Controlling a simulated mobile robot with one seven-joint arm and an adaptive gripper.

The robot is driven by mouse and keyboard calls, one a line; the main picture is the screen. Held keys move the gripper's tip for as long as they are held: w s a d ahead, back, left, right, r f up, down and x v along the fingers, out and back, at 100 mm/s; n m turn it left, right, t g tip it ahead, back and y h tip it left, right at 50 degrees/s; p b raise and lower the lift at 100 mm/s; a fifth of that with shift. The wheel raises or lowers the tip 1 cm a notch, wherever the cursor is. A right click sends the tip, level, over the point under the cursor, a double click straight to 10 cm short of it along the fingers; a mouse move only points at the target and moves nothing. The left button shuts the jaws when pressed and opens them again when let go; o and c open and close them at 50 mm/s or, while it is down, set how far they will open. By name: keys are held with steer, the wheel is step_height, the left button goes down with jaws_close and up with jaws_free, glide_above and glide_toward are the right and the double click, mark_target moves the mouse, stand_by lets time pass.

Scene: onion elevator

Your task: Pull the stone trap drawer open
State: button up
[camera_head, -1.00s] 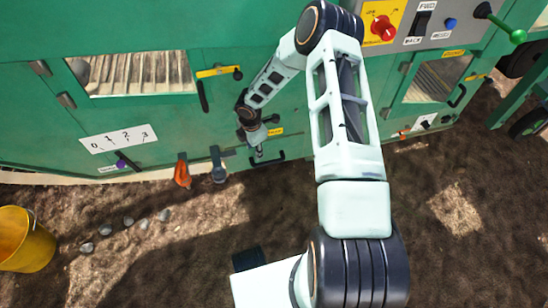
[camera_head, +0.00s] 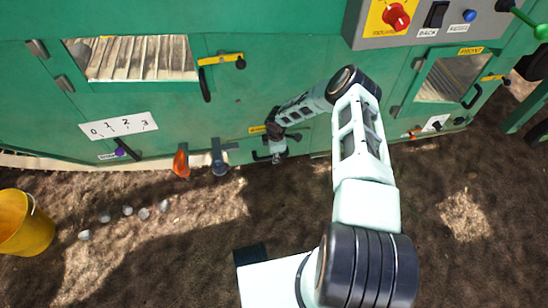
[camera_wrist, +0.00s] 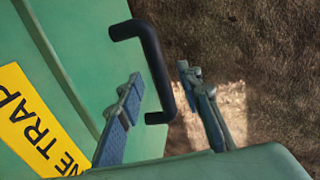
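The stone trap drawer (camera_wrist: 95,70) is a green front low on the machine, with a black bar handle (camera_wrist: 152,60) across it. A yellow label (camera_wrist: 32,120) reading "NE TRAP" in part lies beside it in the wrist view; the label (camera_head: 257,129) is partly hidden by my arm in the head view. My gripper (camera_head: 278,157) is at the handle in the head view. In the wrist view my gripper (camera_wrist: 160,76) is open, one finger on each side of the handle bar in the picture. I see no clear finger contact. The drawer looks closed.
An orange lever (camera_head: 181,164) and a grey lever (camera_head: 219,160) stick out left of my gripper. A yellow bucket (camera_head: 22,225) and several stones (camera_head: 127,210) lie on the ground at left. The soil in front of the drawer is clear.

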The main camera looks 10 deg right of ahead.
steer(key=shift+w+f, duration=0.2)
steer(key=shift+f, duration=0.7)
jaws_close()
